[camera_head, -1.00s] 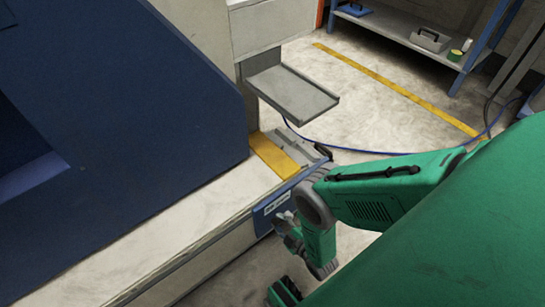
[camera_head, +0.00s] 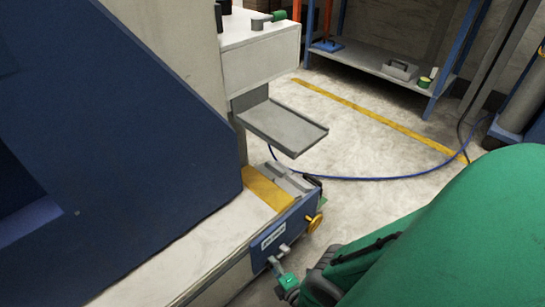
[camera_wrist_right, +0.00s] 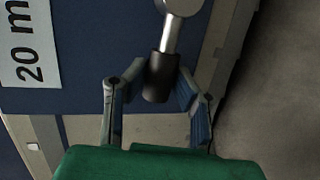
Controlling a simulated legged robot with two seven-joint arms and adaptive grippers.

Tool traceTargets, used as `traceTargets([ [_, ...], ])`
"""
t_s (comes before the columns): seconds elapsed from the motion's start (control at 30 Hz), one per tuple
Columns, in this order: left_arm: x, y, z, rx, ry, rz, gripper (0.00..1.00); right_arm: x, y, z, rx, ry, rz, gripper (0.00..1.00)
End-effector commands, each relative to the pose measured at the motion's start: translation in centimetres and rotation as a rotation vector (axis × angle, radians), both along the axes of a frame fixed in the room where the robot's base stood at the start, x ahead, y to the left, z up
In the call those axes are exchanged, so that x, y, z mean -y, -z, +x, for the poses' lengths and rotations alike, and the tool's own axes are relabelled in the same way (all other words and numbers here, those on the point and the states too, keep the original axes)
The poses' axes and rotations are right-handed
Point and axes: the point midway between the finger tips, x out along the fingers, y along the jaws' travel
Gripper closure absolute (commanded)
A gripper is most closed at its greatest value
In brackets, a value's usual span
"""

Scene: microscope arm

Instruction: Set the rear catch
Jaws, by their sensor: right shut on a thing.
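A metal lever, which I take for the rear catch, sits on the blue end panel (camera_head: 280,228) of the bench. In the right wrist view it has a silver pivot and rod (camera_wrist_right: 172,35) ending in a black grip (camera_wrist_right: 160,78). My right gripper (camera_wrist_right: 156,88) has its two fingers on either side of the black grip and is shut on it. In the head view my right gripper (camera_head: 276,264) is small and low at the panel, with the lever partly hidden. My left gripper is in neither view.
A yellow knob (camera_head: 315,222) sticks out at the panel's right end. A grey tray (camera_head: 283,128) overhangs above. A large dark blue housing (camera_head: 110,150) stands left. A blue hose (camera_head: 380,178) lies on the open floor, and a shelf (camera_head: 385,68) stands behind.

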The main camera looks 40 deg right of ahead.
Motion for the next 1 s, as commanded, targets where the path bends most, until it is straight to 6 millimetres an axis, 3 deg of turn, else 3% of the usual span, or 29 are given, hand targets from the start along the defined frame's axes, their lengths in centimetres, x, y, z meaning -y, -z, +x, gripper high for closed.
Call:
traceTargets([
  [0.03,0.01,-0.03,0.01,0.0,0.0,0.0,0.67,0.42,0.4,-0.8,-0.009,0.008,-0.015,1.0],
  [0.97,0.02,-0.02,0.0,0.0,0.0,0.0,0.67,0.46,0.99,-0.9,-0.009,0.009,-0.076,1.0],
  [1.0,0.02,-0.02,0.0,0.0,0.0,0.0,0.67,0.46,0.98,-0.91,-0.009,0.009,-0.076,0.71],
])
